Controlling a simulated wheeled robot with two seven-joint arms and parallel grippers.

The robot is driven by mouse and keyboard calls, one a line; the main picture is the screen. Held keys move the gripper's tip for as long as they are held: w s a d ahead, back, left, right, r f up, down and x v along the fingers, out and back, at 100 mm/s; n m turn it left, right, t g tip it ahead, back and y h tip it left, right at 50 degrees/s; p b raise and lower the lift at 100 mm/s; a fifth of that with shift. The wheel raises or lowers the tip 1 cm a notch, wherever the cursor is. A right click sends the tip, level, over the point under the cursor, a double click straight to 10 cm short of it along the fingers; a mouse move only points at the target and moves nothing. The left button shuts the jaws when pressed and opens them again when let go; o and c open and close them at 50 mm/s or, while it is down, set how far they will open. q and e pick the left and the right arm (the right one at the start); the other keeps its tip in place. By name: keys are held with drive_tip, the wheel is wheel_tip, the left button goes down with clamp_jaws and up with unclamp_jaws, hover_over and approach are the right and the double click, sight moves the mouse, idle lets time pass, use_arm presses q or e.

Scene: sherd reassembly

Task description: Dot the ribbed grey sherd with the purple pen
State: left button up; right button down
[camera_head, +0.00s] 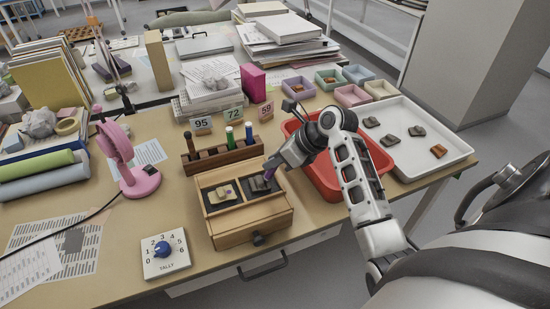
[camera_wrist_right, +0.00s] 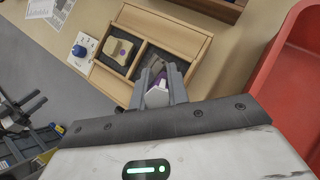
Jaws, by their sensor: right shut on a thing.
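My right gripper (camera_head: 274,164) reaches over the right compartment of a wooden box (camera_head: 252,222) and is shut on the purple pen (camera_head: 269,174). In the right wrist view the pen (camera_wrist_right: 158,92) shows white and purple between the fingers (camera_wrist_right: 160,90), pointing down into that compartment. The grey sherd (camera_head: 260,184) lies there on a dark lining; in the right wrist view it (camera_wrist_right: 157,64) is partly hidden by the gripper, so ribs and tip contact cannot be told. A beige sherd (camera_head: 220,194) with a purple dot lies in the left compartment. My left gripper is out of view.
A wooden pen rack (camera_head: 222,157) with several pens stands behind the box. A red tray (camera_head: 331,186) is right of it, under my right arm. A white tray (camera_head: 449,147) with several sherds is farther right.

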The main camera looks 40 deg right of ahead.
idle(0.3)
drive_tip(key=shift+r, duration=3.5)
